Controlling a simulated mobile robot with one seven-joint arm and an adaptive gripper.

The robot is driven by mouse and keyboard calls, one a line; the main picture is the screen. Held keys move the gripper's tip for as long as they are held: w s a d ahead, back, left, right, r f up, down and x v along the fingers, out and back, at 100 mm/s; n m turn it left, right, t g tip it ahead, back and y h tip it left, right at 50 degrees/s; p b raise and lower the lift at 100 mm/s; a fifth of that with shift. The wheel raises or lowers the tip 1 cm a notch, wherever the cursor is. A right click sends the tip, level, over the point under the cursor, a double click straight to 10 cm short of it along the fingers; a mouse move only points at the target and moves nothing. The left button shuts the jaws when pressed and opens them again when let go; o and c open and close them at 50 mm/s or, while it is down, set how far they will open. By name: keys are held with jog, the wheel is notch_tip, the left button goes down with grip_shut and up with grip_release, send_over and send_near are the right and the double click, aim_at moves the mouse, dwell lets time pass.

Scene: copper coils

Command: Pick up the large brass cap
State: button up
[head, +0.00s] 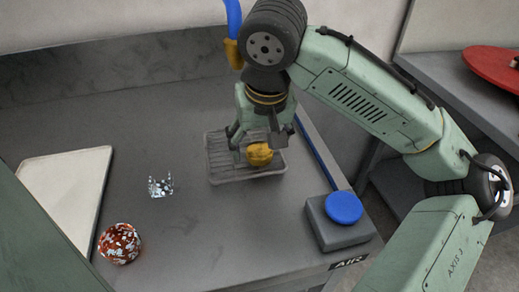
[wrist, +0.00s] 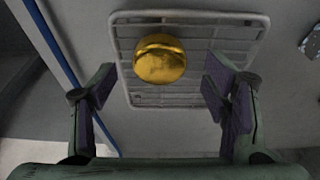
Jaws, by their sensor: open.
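The large brass cap (head: 260,154) is a shiny golden rounded piece resting in a grey slatted tray (head: 222,177). In the wrist view the brass cap (wrist: 159,59) lies ahead of the fingers, a little left of the middle between them. My gripper (wrist: 159,90) is open and empty, with purple pads on both fingers. In the head view my gripper (head: 258,138) hangs over the tray, close to the cap. Its fingers partly cover the tray. I cannot tell the exact gap between the fingers and the cap.
A clear faceted piece (head: 161,187) and a red speckled ball (head: 119,243) stand left of the tray. A white board (head: 65,185) lies at the far left. A grey box with a blue button (head: 344,208) sits at the front right.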

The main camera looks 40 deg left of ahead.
jog(key=shift+w+a+f, duration=0.15)
jog(key=shift+f, duration=0.5)
jog(key=shift+c, duration=0.4)
jog(key=c, duration=1.3)
